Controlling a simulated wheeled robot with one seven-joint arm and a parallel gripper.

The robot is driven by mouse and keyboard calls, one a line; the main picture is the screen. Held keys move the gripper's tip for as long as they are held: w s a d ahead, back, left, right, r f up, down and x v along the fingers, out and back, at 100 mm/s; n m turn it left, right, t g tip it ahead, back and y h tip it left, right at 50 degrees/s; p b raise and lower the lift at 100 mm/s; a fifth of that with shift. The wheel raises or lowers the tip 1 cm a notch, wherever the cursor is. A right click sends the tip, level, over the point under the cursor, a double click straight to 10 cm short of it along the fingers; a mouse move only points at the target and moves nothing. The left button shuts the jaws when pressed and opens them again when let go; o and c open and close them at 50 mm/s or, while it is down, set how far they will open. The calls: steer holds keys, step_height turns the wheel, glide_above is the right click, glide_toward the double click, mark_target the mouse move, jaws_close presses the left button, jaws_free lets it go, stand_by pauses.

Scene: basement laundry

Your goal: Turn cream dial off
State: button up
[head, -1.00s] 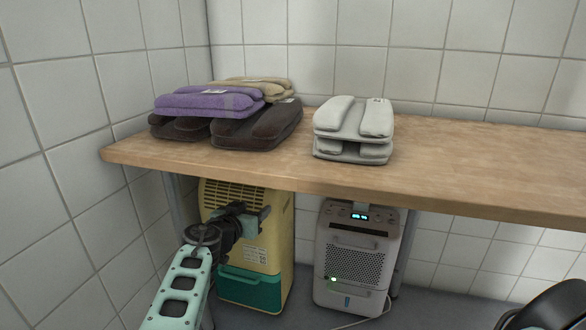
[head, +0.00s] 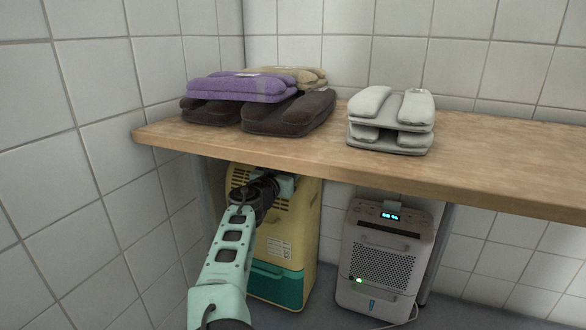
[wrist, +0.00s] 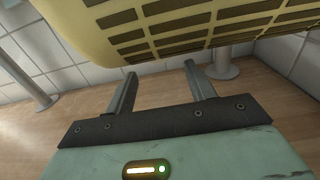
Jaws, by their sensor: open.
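A cream-yellow appliance (head: 304,225) with a teal lower section stands under the wooden table at the left. Its slatted vent side fills the top of the wrist view (wrist: 190,25). I cannot make out a dial on it in either view; my arm and gripper cover part of its upper front. My gripper (head: 288,183) is at the upper part of this appliance, just below the table edge. In the wrist view its two fingers (wrist: 160,70) are apart with nothing between them, close to the vented body. I cannot tell whether they touch it.
The wooden table (head: 480,150) overhangs the appliance closely. A grey-white appliance (head: 385,262) with a lit display stands to the right, with a cable on the floor. Folded purple and brown towels (head: 240,88) and white ones (head: 390,120) lie on top. A tiled wall (head: 75,130) bounds the left.

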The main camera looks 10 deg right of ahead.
steer(key=shift+b+x, duration=0.5)
steer(key=shift+x, duration=1.8)
steer(key=c, duration=1)
